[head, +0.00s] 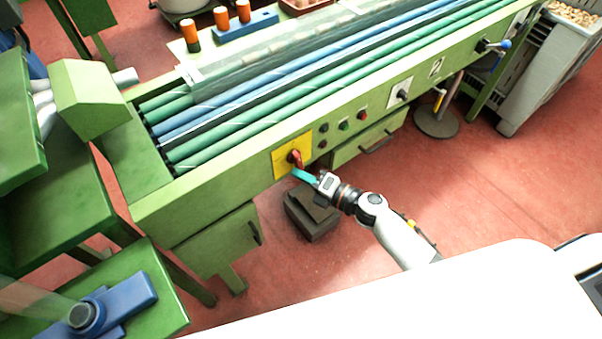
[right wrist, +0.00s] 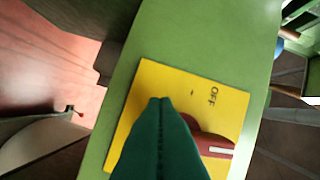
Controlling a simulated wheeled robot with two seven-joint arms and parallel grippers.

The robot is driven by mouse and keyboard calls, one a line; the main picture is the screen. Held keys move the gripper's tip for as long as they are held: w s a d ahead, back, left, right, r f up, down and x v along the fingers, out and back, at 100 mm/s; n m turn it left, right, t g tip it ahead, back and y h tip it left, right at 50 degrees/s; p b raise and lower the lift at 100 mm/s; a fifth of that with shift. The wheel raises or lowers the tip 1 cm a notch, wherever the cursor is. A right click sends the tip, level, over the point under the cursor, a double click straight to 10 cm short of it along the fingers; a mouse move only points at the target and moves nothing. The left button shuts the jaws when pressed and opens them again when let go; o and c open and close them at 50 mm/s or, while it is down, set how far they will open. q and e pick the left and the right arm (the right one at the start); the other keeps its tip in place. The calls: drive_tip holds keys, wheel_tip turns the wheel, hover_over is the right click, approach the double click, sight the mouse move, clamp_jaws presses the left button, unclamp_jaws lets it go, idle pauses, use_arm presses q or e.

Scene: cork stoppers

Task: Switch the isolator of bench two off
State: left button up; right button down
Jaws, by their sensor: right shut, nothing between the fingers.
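The isolator is a red rotary handle (head: 295,157) on a yellow plate (head: 280,163), set in the front of the green bench marked 2 (head: 437,67). My right gripper (head: 298,173) is at the plate, just below the handle, with its fingers shut and empty. In the right wrist view the closed green fingers (right wrist: 161,105) lie over the yellow plate (right wrist: 150,75) and partly cover the red handle (right wrist: 212,144). The handle's white mark shows, and the word OFF is on the plate. Whether the fingers touch the handle I cannot tell. My left gripper is not in view.
Small buttons (head: 344,126) and a black switch (head: 402,94) sit right of the plate. A dark block (head: 312,215) stands on the red floor below. Green and blue rollers (head: 300,85) run along the bench top. A green cabinet (head: 215,240) is at lower left.

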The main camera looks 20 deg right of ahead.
drive_tip(key=n, duration=0.1)
drive_tip(key=d+n+h+p, duration=0.1)
drive_tip(key=n, duration=0.1)
drive_tip(key=n+h+p, duration=0.1)
drive_tip(key=shift+w+d+r+g, duration=0.15)
drive_tip(key=shift+w+g, duration=0.1)
drive_tip(key=shift+g, duration=0.05)
drive_tip(key=n+h+p, duration=0.1)
drive_tip(key=n, duration=0.1)
drive_tip(key=n+p, duration=0.1)
drive_tip(key=p, duration=0.1)
drive_tip(key=shift+w+d+n+h, duration=0.15)
drive_tip(key=shift+d+n+h, duration=0.2)
drive_tip(key=shift+n+h, duration=0.05)
drive_tip(key=shift+r, duration=0.1)
